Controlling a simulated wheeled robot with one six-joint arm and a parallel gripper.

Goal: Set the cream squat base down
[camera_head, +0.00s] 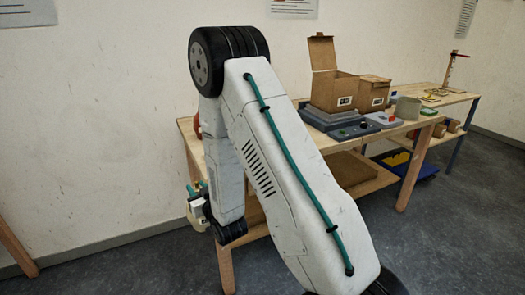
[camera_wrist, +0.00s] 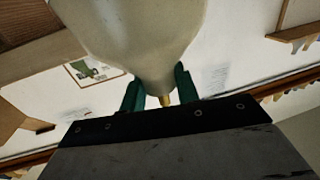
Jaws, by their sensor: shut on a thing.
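The cream squat base (camera_wrist: 130,35) fills the upper middle of the wrist view, with a small brass tip at its narrow end. My gripper (camera_wrist: 158,92) has its teal fingers on both sides of that narrow end and is shut on it. In the head view, part of the cream base (camera_head: 193,212) shows at the left of my arm, by the teal fingers of my gripper (camera_head: 198,188). It is held in the air in front of the bench's left end. My arm hides part of it.
A wooden workbench (camera_head: 330,146) runs to the right behind my arm. It carries an open cardboard box (camera_head: 336,93), another box (camera_head: 374,94), a grey unit (camera_head: 352,130), a red-button box (camera_head: 385,120) and a grey cylinder (camera_head: 408,108). An orange-red thing (camera_head: 196,125) is mostly hidden.

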